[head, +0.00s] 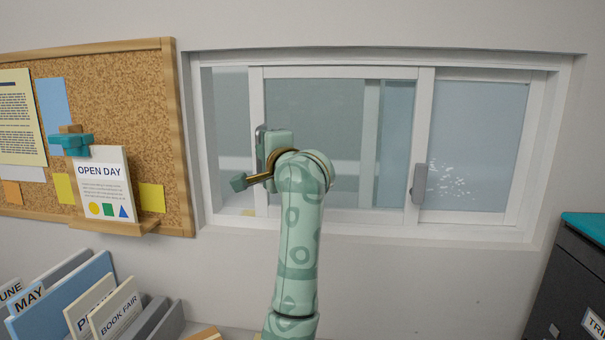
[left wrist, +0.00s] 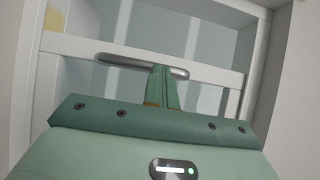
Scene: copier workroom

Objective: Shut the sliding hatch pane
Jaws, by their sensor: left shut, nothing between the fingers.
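The hatch (head: 335,214) is a white-framed window in the wall in the head view. Its sliding pane (head: 318,110) has a white left upright, which stands apart from the left jamb, leaving a gap there. A grey upright handle (head: 260,140) on that upright is partly hidden by my left gripper (head: 266,152). In the left wrist view the handle (left wrist: 125,62) runs crosswise as a grey bar. My left gripper's fingers (left wrist: 164,76) are shut and empty, with their tips overlapping the bar. I cannot tell whether they touch it. My right gripper is not in view.
A second grey handle (head: 419,183) sits on an upright farther right. A cork board (head: 120,75) with a small ledge holding an Open Day card (head: 103,185) is left of the hatch. Folders (head: 75,290) stand below it. A dark cabinet (head: 565,275) is at lower right.

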